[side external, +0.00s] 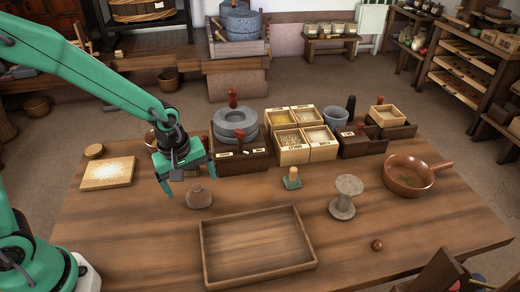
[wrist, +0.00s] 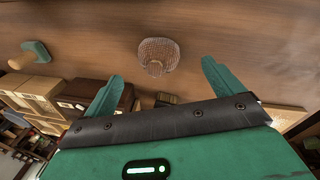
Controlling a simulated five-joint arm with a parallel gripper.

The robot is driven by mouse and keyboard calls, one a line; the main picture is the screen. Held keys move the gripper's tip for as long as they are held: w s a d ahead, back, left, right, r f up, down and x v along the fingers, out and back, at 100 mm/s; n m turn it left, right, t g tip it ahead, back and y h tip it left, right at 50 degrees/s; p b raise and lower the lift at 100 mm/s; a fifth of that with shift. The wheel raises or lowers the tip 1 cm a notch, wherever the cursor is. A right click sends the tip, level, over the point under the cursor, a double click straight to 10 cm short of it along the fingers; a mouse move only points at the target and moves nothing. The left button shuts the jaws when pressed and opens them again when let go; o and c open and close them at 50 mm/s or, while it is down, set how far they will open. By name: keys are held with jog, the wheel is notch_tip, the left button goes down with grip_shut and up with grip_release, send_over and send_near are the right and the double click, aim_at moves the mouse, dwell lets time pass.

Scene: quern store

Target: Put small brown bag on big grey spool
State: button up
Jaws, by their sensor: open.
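The small brown bag (side external: 199,199) stands on the table, its narrow neck up, just below and to the right of my gripper (side external: 187,180) in the side view. My gripper is open and empty, apart from the bag. In the wrist view the bag (wrist: 158,52) lies just beyond the gap between my two green fingers (wrist: 163,72). The big grey spool (side external: 345,198) stands upright on the table to the right, with a bare flat top. I cannot make out the spool in the wrist view.
An empty wooden tray (side external: 204,256) lies in front of the bag. A green-based stamp (side external: 292,180) stands between bag and spool. A brown pan (side external: 408,178) and a small ball (side external: 377,245) are at the right. Boxes and a quern (side external: 235,125) stand behind.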

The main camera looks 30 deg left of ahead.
aim_at(194, 188)
jog(key=shift+f, duration=0.15)
jog(key=shift+w+d+f, duration=0.1)
jog(key=shift+w+f, duration=0.1)
jog(key=shift+f, duration=1.05)
jog(key=shift+w+d+f, duration=0.1)
jog(key=shift+w+f, duration=0.05)
jog(key=shift+f, duration=1.1)
jog(key=shift+c, duration=0.2)
jog(key=c, duration=1.1)
jog(key=shift+c, duration=0.7)
